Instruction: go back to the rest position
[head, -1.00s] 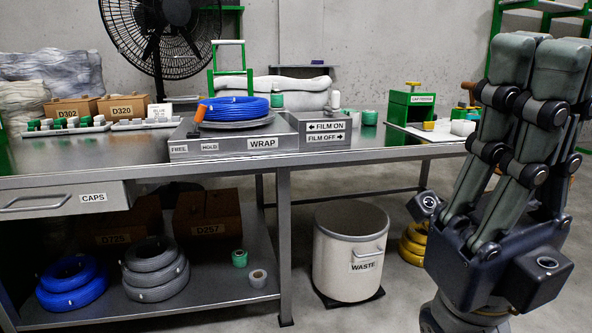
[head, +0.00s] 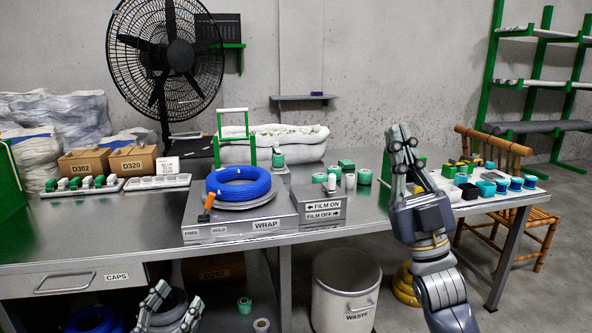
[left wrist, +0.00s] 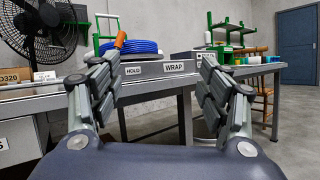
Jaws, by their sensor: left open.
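The blue cable coil (head: 238,181) lies on the grey turntable of the wrap station (head: 240,230) on the bench. It also shows in the left wrist view (left wrist: 131,46). My left gripper (head: 175,298) is at the bottom edge of the head view, in front of the bench and below its top. In the left wrist view its fingers (left wrist: 156,88) are spread with nothing between them. My right gripper (head: 403,150) points up over the right part of the bench, well right of the coil. Its fingers overlap in the view, so its opening cannot be judged.
A waste bin (head: 345,292) stands below the bench front. A fan (head: 165,60) stands behind. A wooden chair (head: 540,220) is at the right.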

